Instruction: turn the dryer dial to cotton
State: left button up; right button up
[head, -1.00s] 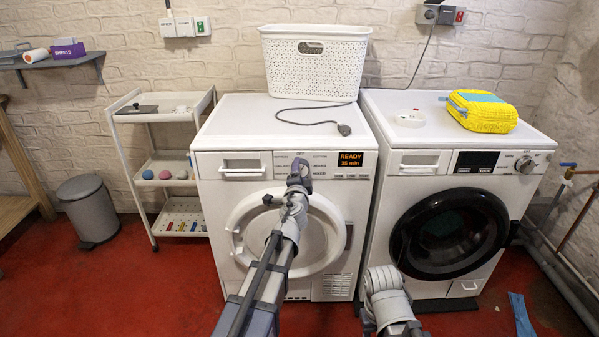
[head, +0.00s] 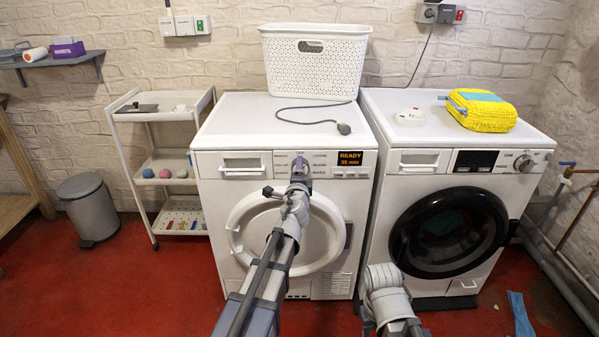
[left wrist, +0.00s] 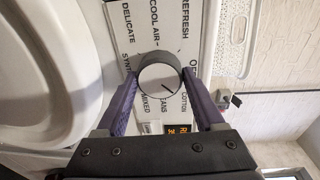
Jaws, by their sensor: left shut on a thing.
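The white dryer (head: 215,190) stands in the middle of the head view, its display (head: 350,158) reading READY 35 min. Its round dial (left wrist: 160,78) has a grey side and pale face; my gripper mostly hides it in the head view. My left gripper (left wrist: 160,74) has its purple fingers on opposite sides of the dial, shut on it; it also shows at the panel in the head view (head: 300,163). The dial's dark mark points to the lower right in the wrist view, roughly toward the COTTON label (left wrist: 184,103), with JEANS beside it. My right gripper is not visible.
A washer (head: 385,195) with a black door stands right of the dryer. A white basket (head: 314,65) and a cable (head: 300,122) lie on the dryer top. A shelf trolley (head: 150,160) and grey bin (head: 90,210) stand left. Red floor is open in front.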

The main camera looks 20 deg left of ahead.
pick_arm(q)
jog(key=o, duration=1.4)
jog(key=shift+c, duration=0.2)
jog(key=v, duration=0.8)
jog(key=shift+f, duration=0.1)
